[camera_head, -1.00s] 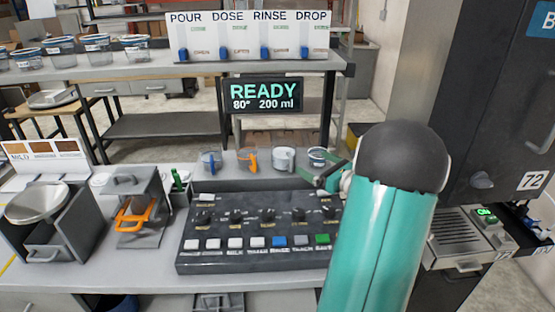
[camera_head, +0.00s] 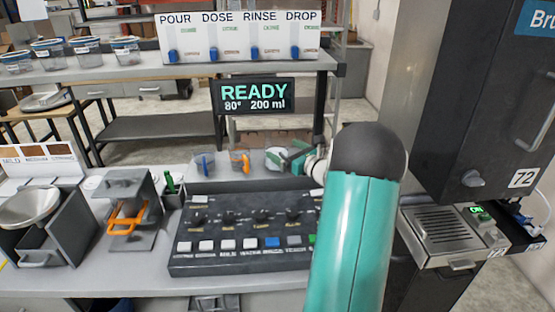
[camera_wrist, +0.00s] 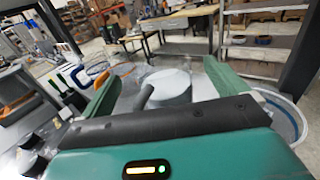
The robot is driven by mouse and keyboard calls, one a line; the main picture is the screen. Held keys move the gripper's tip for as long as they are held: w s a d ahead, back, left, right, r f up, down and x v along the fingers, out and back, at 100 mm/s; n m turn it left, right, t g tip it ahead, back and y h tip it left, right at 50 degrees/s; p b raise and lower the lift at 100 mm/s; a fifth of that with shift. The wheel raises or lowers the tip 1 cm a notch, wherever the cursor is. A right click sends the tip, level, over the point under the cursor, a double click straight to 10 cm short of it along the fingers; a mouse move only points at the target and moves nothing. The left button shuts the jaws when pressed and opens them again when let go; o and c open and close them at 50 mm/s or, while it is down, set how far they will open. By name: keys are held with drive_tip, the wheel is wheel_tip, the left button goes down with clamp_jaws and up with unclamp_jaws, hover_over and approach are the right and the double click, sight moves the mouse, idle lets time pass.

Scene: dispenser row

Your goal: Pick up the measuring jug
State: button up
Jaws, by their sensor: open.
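A pale grey-white jug (camera_head: 273,155) stands in the row behind the button panel. No markings are readable, so I cannot tell for sure which is the measuring jug. My gripper (camera_head: 287,158) is open and empty at the pale jug; contact is not visible. In the wrist view my gripper (camera_wrist: 166,78) frames it.
A blue-rimmed tub (camera_wrist: 288,118) stands close to my right finger. The button panel (camera_head: 240,232) lies in front of the row. A READY display (camera_head: 254,95) stands behind. A dark machine (camera_head: 480,110) rises at the right. A press with an orange handle (camera_head: 128,215) stands left.

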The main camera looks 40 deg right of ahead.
drive_tip(key=shift+w, duration=1.25)
drive_tip(key=shift+d, duration=0.1)
drive_tip(key=c, duration=1.3)
